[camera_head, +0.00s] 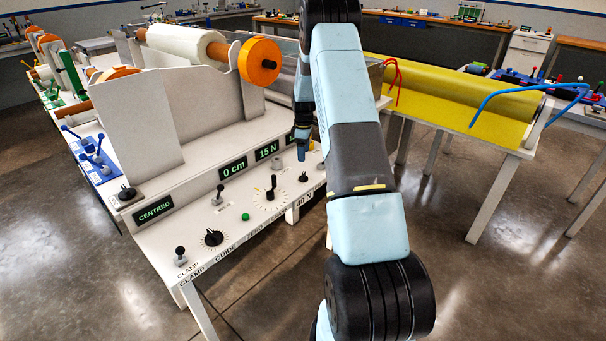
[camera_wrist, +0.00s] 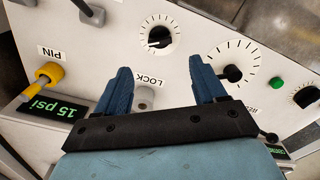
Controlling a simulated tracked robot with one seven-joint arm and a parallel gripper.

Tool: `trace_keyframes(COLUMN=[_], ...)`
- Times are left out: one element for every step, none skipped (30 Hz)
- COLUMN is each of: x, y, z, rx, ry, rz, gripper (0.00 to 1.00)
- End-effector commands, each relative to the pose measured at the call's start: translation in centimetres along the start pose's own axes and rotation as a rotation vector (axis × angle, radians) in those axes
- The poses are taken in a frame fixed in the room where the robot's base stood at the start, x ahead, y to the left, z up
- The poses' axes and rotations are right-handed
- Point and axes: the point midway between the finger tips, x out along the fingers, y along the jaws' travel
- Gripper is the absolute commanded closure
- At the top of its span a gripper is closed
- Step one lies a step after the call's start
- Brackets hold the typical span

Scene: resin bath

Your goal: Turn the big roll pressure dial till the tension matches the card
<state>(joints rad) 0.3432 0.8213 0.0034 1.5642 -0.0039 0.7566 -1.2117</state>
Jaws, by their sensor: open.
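A large dial with a ring of tick marks and an upright black handle (camera_head: 270,193) sits on the sloping white panel. In the wrist view its black handle (camera_wrist: 232,73) shows just right of my right finger. A smaller ticked dial (camera_wrist: 158,40) lies beyond my fingertips; I cannot tell which dial sets roll pressure. My gripper (camera_wrist: 164,74) is open and empty above the panel; in the head view its dark blue fingers (camera_head: 301,138) point down. A "40 N" label (camera_head: 304,201) is at the front edge. Displays read "15 N" (camera_head: 267,151) and "15 psi" (camera_wrist: 53,109).
A green button (camera_head: 245,216), a black guide dial (camera_head: 213,238) and a clamp lever (camera_head: 180,256) line the panel's left. A yellow PIN knob (camera_wrist: 47,75) and grey LOCK button (camera_wrist: 145,97) show in the wrist view. The "0 cm" display (camera_head: 233,169) stands behind.

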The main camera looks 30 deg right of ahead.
Motion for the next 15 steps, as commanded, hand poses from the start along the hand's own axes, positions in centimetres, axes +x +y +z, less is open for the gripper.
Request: trace_keyframes(x=[1.0, 1.5, 2.3, 2.8, 3.3, 4.0, 4.6, 5.1, 5.8, 6.3, 6.8, 7.4, 7.8, 8.3, 8.8], y=[-0.1, -0.1, -0.1, -0.1, -0.1, -0.1, -0.1, -0.1, -0.1, -0.1, -0.1, 0.0, 0.0, 0.0, 0.0], z=[0.0, 0.0, 0.0, 0.0, 0.0, 0.0, 0.0, 0.0, 0.0, 0.0, 0.1, 0.1, 0.1, 0.1, 0.1], rx=[0.0, 0.0, 0.0, 0.0, 0.001, 0.001, 0.001, 0.001, 0.001, 0.001, 0.001, 0.001, 0.001, 0.001, 0.001], ry=[-0.001, -0.001, -0.001, -0.001, 0.0, 0.0, -0.001, -0.001, -0.001, -0.001, -0.001, -0.001, -0.001, -0.001, -0.001], rz=[-0.002, -0.002, -0.003, -0.003, -0.002, -0.003, -0.003, -0.003, -0.002, -0.002, -0.003, -0.002, -0.001, -0.001, -0.001], gripper=[0.3, 0.3, 0.3, 0.3, 0.3, 0.3, 0.3, 0.3, 0.3, 0.3, 0.3, 0.3, 0.3, 0.3, 0.3])
